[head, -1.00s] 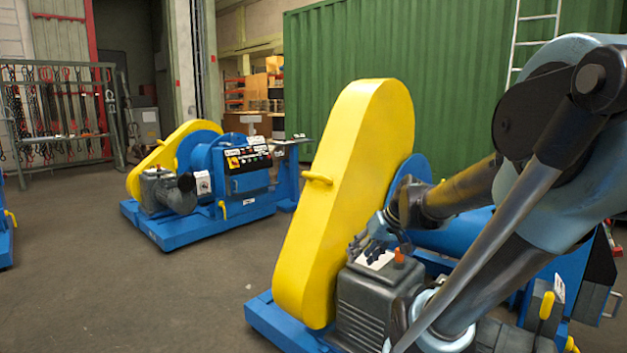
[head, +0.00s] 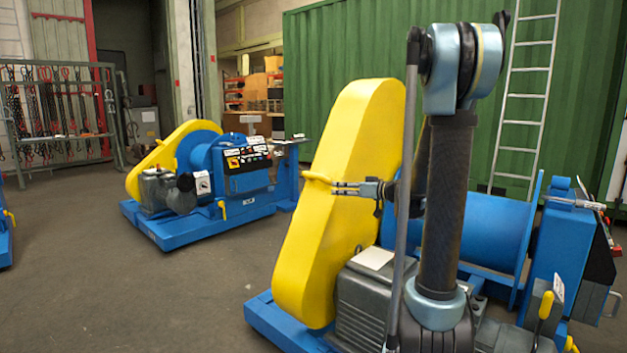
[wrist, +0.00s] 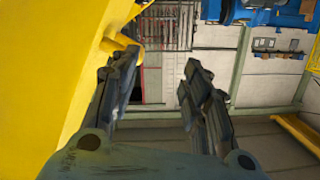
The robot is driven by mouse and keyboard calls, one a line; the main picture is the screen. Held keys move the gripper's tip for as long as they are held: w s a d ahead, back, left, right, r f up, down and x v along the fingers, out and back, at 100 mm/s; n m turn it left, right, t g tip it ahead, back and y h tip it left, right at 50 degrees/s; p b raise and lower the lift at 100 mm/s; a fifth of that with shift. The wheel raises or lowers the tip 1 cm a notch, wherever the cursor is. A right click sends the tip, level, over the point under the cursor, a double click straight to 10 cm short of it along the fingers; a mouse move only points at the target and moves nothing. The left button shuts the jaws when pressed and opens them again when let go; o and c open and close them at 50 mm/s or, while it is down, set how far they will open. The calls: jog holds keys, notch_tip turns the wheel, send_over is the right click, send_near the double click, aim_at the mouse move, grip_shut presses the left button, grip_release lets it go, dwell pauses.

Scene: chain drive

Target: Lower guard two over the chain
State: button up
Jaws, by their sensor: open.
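The nearest machine has a tall yellow guard (head: 345,190), standing up and leaning right at its top. A short yellow handle (head: 317,178) sticks out from its face. My gripper (head: 336,188) is open beside the guard, its fingers pointing left at the handle. In the wrist view my gripper (wrist: 160,68) shows empty space between its fingers. The handle (wrist: 124,42) is close to the left fingertip there; I cannot tell if they touch. The guard (wrist: 55,60) fills the left side of that view. The chain is not visible. I see no number on the guard.
My arm stands in front of the near machine's blue drum (head: 490,232). A grey motor (head: 365,303) sits below my gripper. Another blue machine (head: 225,180) with a lower-lying yellow guard (head: 160,158) stands back left.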

jog(key=w+d+t+y, duration=0.1)
jog(key=w, duration=0.3)
send_near(312, 176)
jog(key=x, duration=0.7)
jog(key=w+d+x, duration=0.1)
jog(key=x, duration=0.3)
jog(key=shift+f, duration=0.15)
grip_shut()
jog(key=shift+w+a, duration=0.1)
